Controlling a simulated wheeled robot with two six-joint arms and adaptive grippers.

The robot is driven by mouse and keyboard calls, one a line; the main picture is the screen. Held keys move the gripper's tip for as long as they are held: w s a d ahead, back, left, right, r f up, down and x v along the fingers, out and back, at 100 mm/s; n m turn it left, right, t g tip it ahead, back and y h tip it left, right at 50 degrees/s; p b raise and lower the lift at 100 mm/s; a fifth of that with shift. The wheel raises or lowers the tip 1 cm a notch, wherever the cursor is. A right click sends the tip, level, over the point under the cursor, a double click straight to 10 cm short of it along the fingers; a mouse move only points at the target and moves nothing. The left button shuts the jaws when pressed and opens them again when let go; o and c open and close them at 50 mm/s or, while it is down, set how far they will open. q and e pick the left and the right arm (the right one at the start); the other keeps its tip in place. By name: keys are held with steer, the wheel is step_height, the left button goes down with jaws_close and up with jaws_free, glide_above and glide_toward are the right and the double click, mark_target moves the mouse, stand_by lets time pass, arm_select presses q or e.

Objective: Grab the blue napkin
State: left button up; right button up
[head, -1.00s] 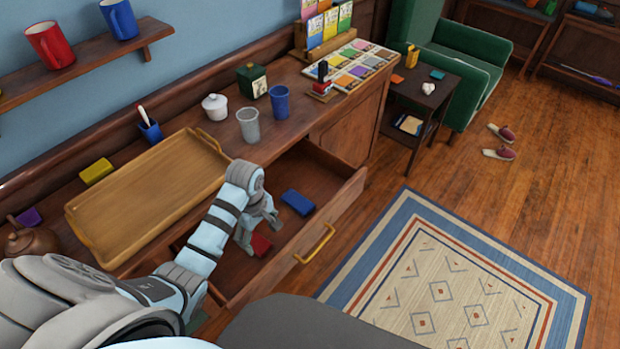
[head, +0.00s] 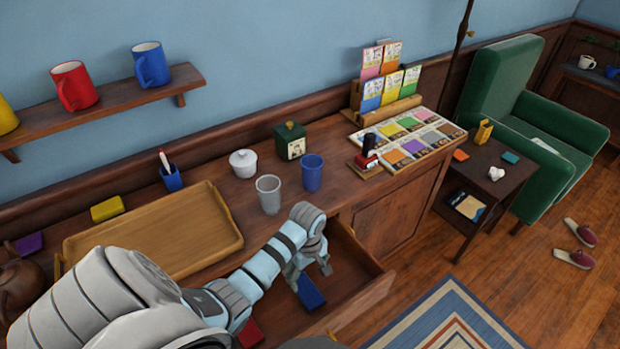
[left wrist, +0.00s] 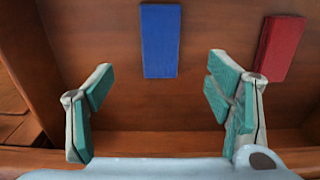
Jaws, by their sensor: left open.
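The blue napkin (head: 309,291) is a folded rectangle lying flat in the open drawer (head: 356,309). It also shows in the left wrist view (left wrist: 160,40), ahead of the gap between my fingers. My left gripper (head: 309,277) is over the drawer, just above the blue napkin, and hides part of it in the head view. In the left wrist view the left gripper (left wrist: 158,103) is open and empty, its green-padded fingers wide apart. A red folded napkin (head: 250,333) lies in the same drawer, and it shows at the upper right of the left wrist view (left wrist: 279,47).
The drawer walls surround the napkins. On the cabinet top stand a wooden tray (head: 215,262), a grey cup (head: 269,194), a blue cup (head: 312,172) and a white lidded pot (head: 243,163). A green armchair (head: 548,110) and a side table (head: 499,168) are at the right.

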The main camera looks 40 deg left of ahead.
mark_target(309, 292)
arm_select(q)
steer(key=f+b, duration=0.1)
steer(key=f, duration=0.2)
steer(key=f+b, duration=0.1)
steer(key=f, duration=0.3)
steer(key=f+b, duration=0.1)
steer(key=f, duration=0.2)
steer(key=shift+d+f+b, duration=0.25)
steer(key=shift+f+b, duration=0.1)
steer(key=shift+b, duration=0.05)
steer(key=shift+s+r, duration=0.1)
steer(key=shift+r, duration=0.05)
steer(key=c, duration=1)
